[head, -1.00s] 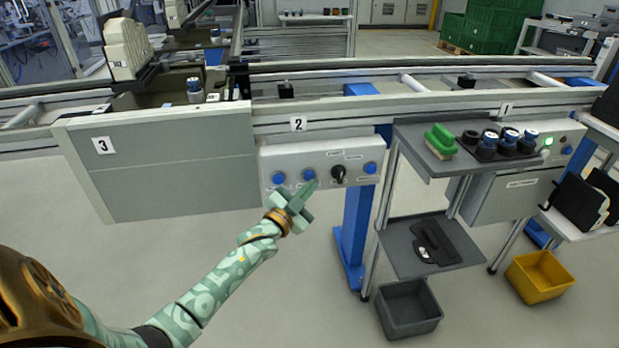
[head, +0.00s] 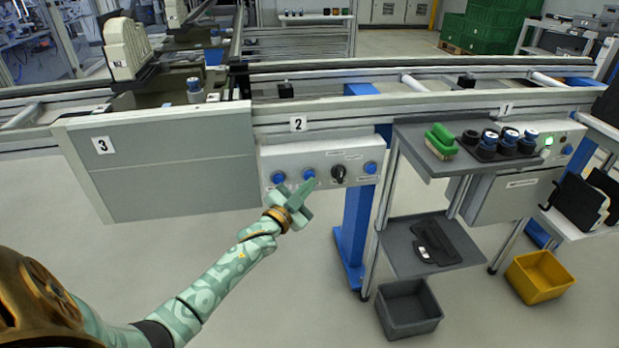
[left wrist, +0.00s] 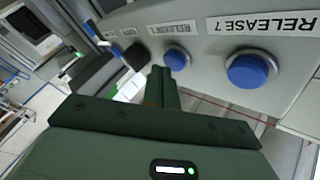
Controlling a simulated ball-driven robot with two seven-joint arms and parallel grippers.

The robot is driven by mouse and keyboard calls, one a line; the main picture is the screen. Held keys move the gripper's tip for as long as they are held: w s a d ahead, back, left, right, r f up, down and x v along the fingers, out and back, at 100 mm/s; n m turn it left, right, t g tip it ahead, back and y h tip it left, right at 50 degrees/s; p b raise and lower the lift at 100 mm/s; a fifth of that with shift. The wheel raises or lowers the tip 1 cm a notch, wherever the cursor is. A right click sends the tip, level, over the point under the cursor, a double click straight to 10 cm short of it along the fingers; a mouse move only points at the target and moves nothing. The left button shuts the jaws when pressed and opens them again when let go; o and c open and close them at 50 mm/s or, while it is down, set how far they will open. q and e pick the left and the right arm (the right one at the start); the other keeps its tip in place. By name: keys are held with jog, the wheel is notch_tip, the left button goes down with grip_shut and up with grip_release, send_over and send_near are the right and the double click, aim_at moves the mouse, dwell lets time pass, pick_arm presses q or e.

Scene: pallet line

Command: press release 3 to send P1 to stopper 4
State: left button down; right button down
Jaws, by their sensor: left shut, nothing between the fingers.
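The button panel (head: 320,160) hangs under the plate marked 2. It has a left blue button (head: 278,178), a middle blue button (head: 309,174), a black knob (head: 338,173) and a right blue button (head: 370,167). My left gripper (head: 305,190) is shut and empty, its tip just in front of the middle button. In the left wrist view, the fingers (left wrist: 161,86) end close to the middle button (left wrist: 177,58); I cannot tell whether they touch. The larger button (left wrist: 250,68) beside it has a RELEASE label. P1 cannot be identified. My right gripper is not in view.
A grey panel marked 3 (head: 160,165) is left of the buttons. A grey bin (head: 409,308) and a yellow bin (head: 540,276) are on the floor.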

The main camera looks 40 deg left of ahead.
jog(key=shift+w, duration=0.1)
pick_arm(q)
jog(key=shift+w+a, duration=0.3)
jog(key=shift+a, duration=0.05)
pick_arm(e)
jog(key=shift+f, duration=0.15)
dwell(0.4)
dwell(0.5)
pick_arm(q)
jog(key=shift+s+d+p, duration=0.4)
jog(key=shift+s+d, duration=0.2)
jog(key=shift+d, duration=0.05)
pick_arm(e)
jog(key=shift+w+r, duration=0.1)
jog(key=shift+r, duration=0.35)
